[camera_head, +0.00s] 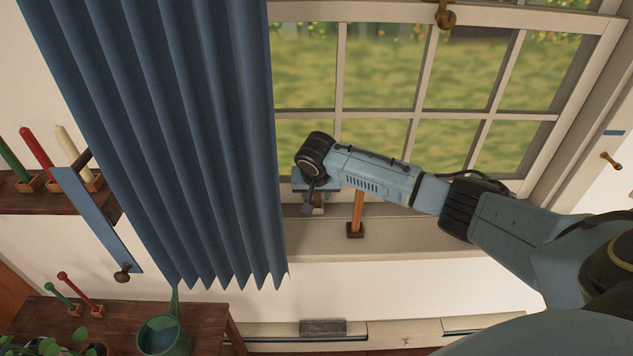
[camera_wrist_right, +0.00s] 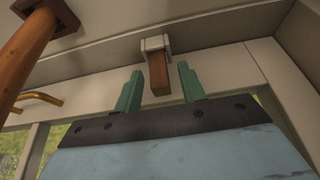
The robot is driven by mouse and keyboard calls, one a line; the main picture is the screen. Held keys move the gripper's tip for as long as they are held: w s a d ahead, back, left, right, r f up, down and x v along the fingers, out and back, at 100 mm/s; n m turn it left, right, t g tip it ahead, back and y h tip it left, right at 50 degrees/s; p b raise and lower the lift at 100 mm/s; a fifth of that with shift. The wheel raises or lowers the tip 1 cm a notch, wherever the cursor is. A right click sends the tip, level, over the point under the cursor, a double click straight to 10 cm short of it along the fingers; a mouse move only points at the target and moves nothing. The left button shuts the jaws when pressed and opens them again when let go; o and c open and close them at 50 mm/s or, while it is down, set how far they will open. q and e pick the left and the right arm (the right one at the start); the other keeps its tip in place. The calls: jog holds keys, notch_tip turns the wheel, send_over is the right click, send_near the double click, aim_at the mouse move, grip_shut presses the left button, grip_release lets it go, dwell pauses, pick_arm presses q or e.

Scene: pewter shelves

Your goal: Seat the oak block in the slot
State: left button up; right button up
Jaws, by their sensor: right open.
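A brown wooden block, which looks like the oak block (camera_wrist_right: 159,73), shows in the right wrist view. Its far end sits within a pale squared bracket (camera_wrist_right: 155,43) that looks like the slot; how deep it goes is hidden. My right gripper (camera_wrist_right: 158,85) is open, its two green fingers on either side of the block with a gap on each side. In the head view my right gripper (camera_head: 314,190) is over the window sill, and my wrist hides most of the block and bracket. My left gripper is not in view.
An orange-brown post (camera_head: 357,210) on a dark base stands on the sill (camera_head: 400,238), close right of my gripper. A blue curtain (camera_head: 190,130) hangs close left. The window (camera_head: 400,90) is behind. A shelf with candles and a table with a green watering can (camera_head: 164,337) are farther left.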

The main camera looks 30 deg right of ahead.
jog(key=p+v, duration=0.1)
jog(key=v, duration=1)
jog(key=shift+p, duration=0.3)
